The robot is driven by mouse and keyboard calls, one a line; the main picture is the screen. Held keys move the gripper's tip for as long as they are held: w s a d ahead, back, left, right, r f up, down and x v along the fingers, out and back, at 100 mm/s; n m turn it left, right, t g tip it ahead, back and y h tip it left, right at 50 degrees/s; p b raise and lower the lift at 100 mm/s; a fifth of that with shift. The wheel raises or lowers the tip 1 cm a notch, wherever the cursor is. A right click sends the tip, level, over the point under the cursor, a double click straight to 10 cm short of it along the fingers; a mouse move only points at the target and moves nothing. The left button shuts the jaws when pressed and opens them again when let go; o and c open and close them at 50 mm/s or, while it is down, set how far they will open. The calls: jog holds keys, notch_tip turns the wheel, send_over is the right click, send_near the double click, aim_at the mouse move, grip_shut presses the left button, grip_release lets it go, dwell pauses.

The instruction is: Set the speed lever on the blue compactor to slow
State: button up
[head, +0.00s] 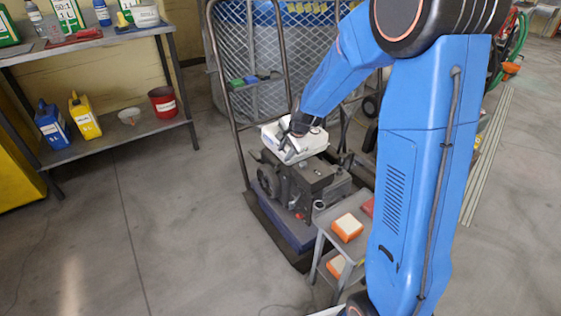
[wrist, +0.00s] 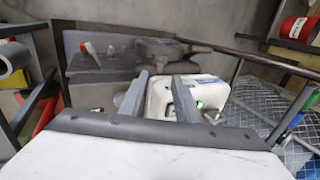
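A dark grey machine on a blue base (head: 290,222) stands on a wheeled cart in the head view; it is the only machine there that could be the compactor. Its grey body also shows in the wrist view (wrist: 100,66). A small red piece with a pale end (wrist: 88,48), possibly the lever, stands up from it; its setting cannot be read.
A small grey stand with orange-and-white blocks (head: 347,228) is right of the machine. The cart's tall handle frame (head: 237,110) rises behind-left. Open floor lies left, before a shelf (head: 110,145).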

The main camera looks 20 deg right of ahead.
aim_at(280, 162)
jog(key=shift+x, duration=3.95)
grip_shut()
